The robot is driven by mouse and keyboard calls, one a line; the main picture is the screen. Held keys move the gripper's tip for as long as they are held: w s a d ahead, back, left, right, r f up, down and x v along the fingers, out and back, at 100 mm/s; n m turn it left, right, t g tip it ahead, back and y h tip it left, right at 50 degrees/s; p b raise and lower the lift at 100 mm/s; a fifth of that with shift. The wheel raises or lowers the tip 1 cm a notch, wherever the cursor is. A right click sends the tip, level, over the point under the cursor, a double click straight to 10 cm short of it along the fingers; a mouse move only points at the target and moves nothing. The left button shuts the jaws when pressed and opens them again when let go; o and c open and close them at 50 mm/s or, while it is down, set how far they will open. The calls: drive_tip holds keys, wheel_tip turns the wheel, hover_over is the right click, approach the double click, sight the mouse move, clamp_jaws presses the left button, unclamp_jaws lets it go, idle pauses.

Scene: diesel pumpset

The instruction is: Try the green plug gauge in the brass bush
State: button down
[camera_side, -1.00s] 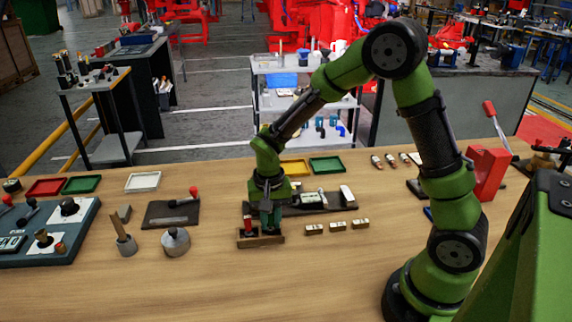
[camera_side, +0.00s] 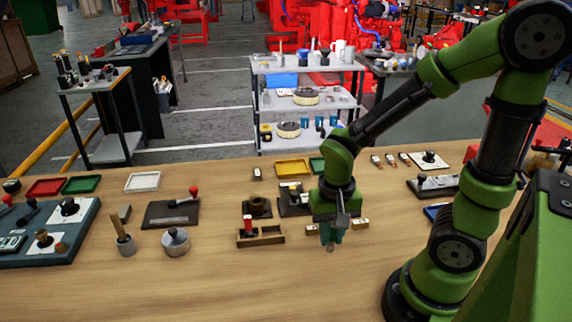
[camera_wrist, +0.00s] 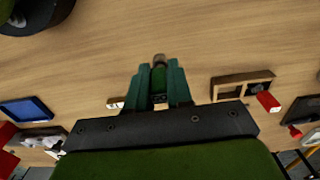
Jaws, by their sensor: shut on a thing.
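My gripper (camera_side: 331,232) is shut on the green plug gauge (camera_wrist: 159,78). It points down above the table, to the right of the wooden rack (camera_side: 270,239). The gauge's grey metal end (camera_wrist: 160,60) shows beyond the fingertips in the wrist view. The red plug gauge (camera_side: 248,226) stands in the left part of the rack; the right part looks empty. A dark block with a brownish round collar (camera_side: 257,206) behind the rack looks like the brass bush, but it is too small to be sure. My gripper is apart from it.
Small metal blocks (camera_side: 360,224) lie near my gripper, partly hidden by it. A dark fixture (camera_side: 290,203) stands behind it. Yellow (camera_side: 292,169) and white (camera_side: 142,182) trays lie farther back. The table's front middle is clear.

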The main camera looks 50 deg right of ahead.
drive_tip(key=shift+s+d+f, duration=0.1)
drive_tip(key=shift+f, duration=0.1)
drive_tip(key=w+d+r+m, duration=0.2)
drive_tip(key=w+m, duration=0.1)
drive_tip(key=w, duration=0.9)
drive_tip(key=w+d+r+m, duration=0.3)
drive_tip(key=w, duration=1)
drive_tip(key=shift+w+r, duration=0.3)
drive_tip(key=shift+r, duration=0.05)
drive_tip(key=shift+f, duration=0.1)
drive_tip(key=shift+f, duration=3)
drive_tip(key=shift+f, duration=1.4)
drive_tip(key=shift+r, duration=0.1)
drive_tip(key=shift+r, duration=1.5)
